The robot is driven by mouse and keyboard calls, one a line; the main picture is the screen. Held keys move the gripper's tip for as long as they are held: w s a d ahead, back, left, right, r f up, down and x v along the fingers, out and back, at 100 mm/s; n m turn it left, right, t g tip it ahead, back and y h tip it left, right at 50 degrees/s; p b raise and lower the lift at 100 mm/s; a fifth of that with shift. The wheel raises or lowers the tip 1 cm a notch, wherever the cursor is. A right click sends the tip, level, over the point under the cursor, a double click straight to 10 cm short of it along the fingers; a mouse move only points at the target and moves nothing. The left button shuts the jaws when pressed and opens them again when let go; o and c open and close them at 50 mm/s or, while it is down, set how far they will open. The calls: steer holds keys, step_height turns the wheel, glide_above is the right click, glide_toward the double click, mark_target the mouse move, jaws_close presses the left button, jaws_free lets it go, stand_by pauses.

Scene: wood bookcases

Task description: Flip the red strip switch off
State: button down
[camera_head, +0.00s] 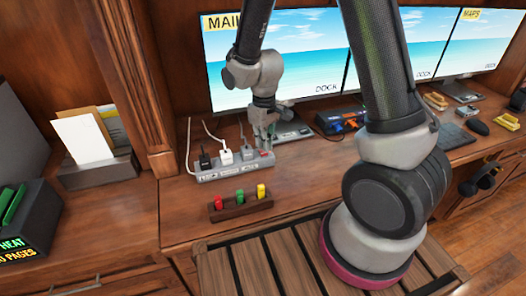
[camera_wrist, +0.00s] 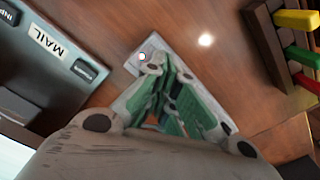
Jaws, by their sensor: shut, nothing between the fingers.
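A grey power strip (camera_head: 208,177) lies on the wood desk, with a black, a white and a grey plug in it. Its small red switch (camera_head: 264,153) is at the strip's right end. My gripper (camera_head: 266,145) is shut and empty, pointing down just over that end. In the wrist view the closed fingers (camera_wrist: 166,66) cover most of the strip (camera_wrist: 150,44). A small bright spot with a red edge (camera_wrist: 142,57) shows beside the fingertips; I cannot tell whether it is the switch. Whether the fingers touch the switch, and its position, cannot be told.
A wooden holder (camera_head: 240,208) with red, green and yellow pieces stands in front of the strip. Monitors (camera_head: 300,60) stand behind. A paper tray (camera_head: 95,172) is at left.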

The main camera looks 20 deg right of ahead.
mark_target(264, 153)
steer(key=shift+f, duration=1.1)
stand_by(0.5)
steer(key=shift+r, duration=3.55)
